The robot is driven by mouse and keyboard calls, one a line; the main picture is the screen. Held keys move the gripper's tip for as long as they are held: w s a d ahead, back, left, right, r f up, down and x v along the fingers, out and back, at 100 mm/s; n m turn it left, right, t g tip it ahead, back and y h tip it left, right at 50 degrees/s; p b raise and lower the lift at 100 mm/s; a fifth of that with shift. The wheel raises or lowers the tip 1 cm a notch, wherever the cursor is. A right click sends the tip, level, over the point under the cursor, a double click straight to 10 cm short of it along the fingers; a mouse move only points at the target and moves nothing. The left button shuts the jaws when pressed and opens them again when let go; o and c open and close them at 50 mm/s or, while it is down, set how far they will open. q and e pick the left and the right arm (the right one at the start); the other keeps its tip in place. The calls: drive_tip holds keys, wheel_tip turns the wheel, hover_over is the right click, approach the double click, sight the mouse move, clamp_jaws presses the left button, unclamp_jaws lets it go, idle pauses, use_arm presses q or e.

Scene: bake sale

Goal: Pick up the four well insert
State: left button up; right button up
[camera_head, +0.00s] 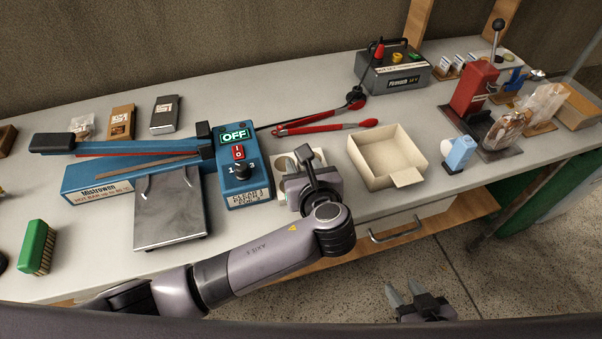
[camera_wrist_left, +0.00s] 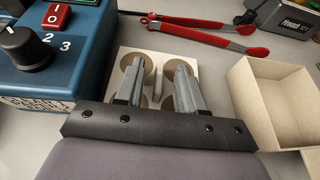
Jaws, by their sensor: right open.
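The four well insert (camera_wrist_left: 158,58) is a pale cream piece with round wells, lying on the table between the blue sealer and the open box. In the head view its left edge (camera_head: 281,166) shows, the rest mostly hidden by my left gripper (camera_head: 305,163). In the left wrist view my left gripper (camera_wrist_left: 158,68) is directly over the insert, its two fingers apart on either side of the middle strip. Whether the fingertips touch it I cannot tell. My right gripper (camera_head: 405,292) is open and empty, low in front of the table.
The blue sealer (camera_head: 245,188) stands close to the left of the insert. An empty cream box (camera_head: 410,142) with a front flap stands close to the right. Red tongs (camera_head: 325,128) lie behind. A green brush (camera_head: 37,247) is at the far left.

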use_arm(q)
drive_tip(key=shift+w+a+f, duration=0.1)
drive_tip(key=shift+w, duration=0.15)
clamp_jaws()
